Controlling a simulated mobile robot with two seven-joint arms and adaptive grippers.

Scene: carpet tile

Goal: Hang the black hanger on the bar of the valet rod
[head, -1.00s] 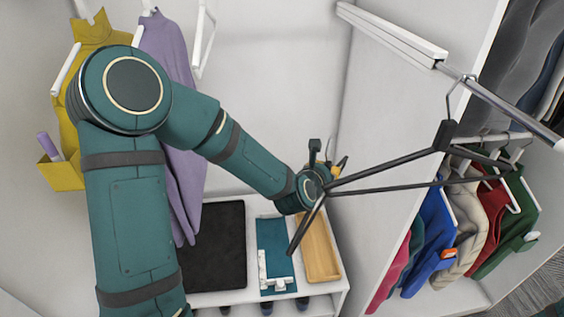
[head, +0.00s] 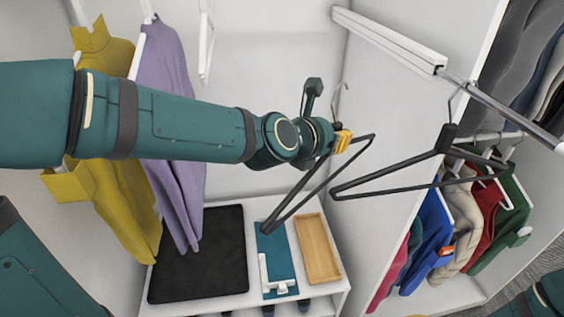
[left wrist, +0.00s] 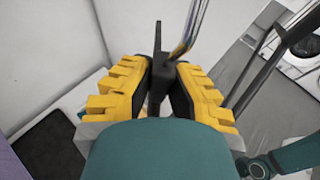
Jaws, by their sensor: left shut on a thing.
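My left gripper (head: 343,141) is raised in front of the closet's back wall, left of the valet rod. It is shut on a black hanger (head: 318,187) near its neck, with the metal hook pointing up and the frame hanging below. The left wrist view shows the hanger's dark neck (left wrist: 159,85) between the yellow fingers. The valet rod's metal bar (head: 502,105) juts from a white housing (head: 390,42) at upper right. The held hook is apart from the bar. Another black hanger (head: 447,138) hangs on the bar. My right gripper is not in view.
Several garments on a lower rail (head: 500,136) fill the right compartment. A yellow garment (head: 112,205) and a purple one (head: 178,160) hang at left. Below is a white shelf with a black mat (head: 200,255), a teal item (head: 277,262) and a wooden tray (head: 318,250).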

